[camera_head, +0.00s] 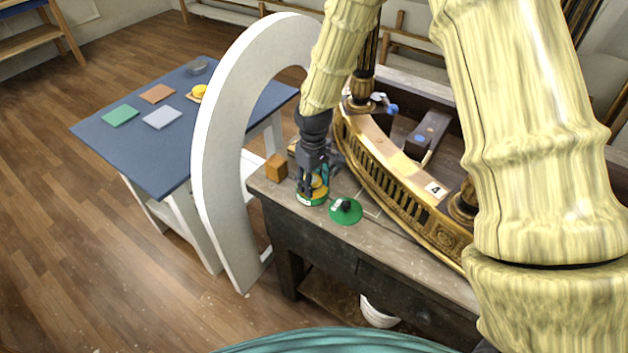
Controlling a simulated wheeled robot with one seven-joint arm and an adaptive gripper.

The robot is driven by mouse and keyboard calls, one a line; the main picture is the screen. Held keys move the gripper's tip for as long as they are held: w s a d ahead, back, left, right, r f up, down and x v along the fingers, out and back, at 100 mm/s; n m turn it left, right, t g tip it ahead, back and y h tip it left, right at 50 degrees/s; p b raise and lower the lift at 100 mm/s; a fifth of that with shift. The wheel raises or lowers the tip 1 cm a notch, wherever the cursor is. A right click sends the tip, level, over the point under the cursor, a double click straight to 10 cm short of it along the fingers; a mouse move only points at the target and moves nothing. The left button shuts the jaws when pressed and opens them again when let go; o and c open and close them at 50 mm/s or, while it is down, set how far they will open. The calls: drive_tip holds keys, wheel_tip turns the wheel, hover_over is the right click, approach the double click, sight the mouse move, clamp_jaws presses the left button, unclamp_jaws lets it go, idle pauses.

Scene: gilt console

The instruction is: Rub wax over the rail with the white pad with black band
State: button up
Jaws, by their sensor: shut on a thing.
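The gilt rail (400,178), a long curved piece with a pale top and pierced gold side, runs across the dark workbench. A small white tag marked in black (435,189) is on its right part. My gripper (313,186) points down at the bench's left end, left of the rail and apart from it. It is shut right over a round wax tin (311,200) with a green and white side and yellow inside. The white pad with black band is not clearly visible; the fingers hide most of what they hold.
A wooden block (276,166) stands left of the tin. A dark block (427,133) lies behind the rail. A tall white arch (222,130) stands between the bench and a blue table (150,150) with coloured squares. Dark gilt posts rise at the rail's ends.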

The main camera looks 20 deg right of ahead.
drive_tip(key=shift+s, duration=0.1)
drive_tip(key=shift+r+p, duration=2.65)
drive_tip(key=shift+r, duration=0.8)
